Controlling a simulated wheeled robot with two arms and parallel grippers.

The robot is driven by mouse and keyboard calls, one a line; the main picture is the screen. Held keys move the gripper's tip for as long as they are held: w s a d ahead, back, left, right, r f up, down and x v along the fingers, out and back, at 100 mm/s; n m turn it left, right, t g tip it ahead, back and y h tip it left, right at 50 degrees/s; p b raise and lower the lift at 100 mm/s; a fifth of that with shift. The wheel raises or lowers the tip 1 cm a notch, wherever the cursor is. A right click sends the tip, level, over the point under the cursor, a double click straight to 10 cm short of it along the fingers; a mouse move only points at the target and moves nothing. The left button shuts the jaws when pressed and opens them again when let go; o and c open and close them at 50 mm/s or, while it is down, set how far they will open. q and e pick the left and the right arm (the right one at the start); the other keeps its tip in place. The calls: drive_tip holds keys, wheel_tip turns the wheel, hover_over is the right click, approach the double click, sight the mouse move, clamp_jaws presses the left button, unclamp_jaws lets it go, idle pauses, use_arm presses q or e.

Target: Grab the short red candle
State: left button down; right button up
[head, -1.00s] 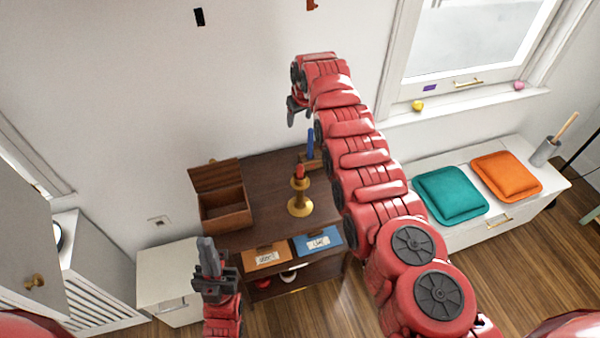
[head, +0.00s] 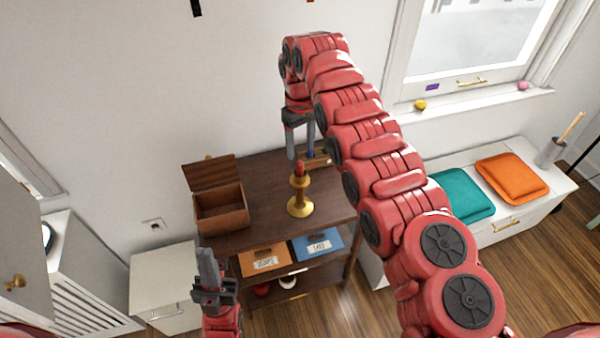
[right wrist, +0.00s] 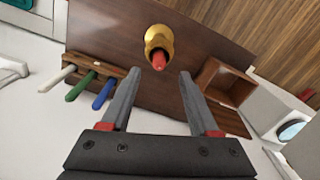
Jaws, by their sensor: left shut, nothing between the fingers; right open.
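A short red candle (head: 300,168) stands upright in a brass candlestick (head: 300,205) on a dark wooden table (head: 262,172). In the right wrist view the candle (right wrist: 158,60) and the candlestick (right wrist: 158,38) show beyond the fingertips, near the top middle. My right gripper (head: 300,155) is open and points down above the table, just behind the candle in the head view. Its fingers (right wrist: 155,80) hold nothing. My left gripper (head: 206,255) is shut and empty, in front of the table at the lower left.
An open wooden box (head: 220,208) stands left of the candlestick. A cushioned bench (head: 505,205) is at the right.

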sight(300, 161)
drive_tip(key=shift+f, duration=0.5)
drive_tip(key=shift+f+p, duration=0.4)
drive_tip(key=shift+f, duration=0.25)
drive_tip(key=shift+a+f+p, duration=0.1)
drive_tip(key=shift+f+p, duration=0.05)
drive_tip(key=shift+p, duration=0.15)
wheel_tip(300, 161, down, 5)
drive_tip(key=shift+w+r+p, duration=0.15)
drive_tip(key=shift+r+p, duration=0.05)
drive_tip(key=shift+p, duration=0.8)
drive_tip(key=shift+f, duration=0.2)
clamp_jaws()
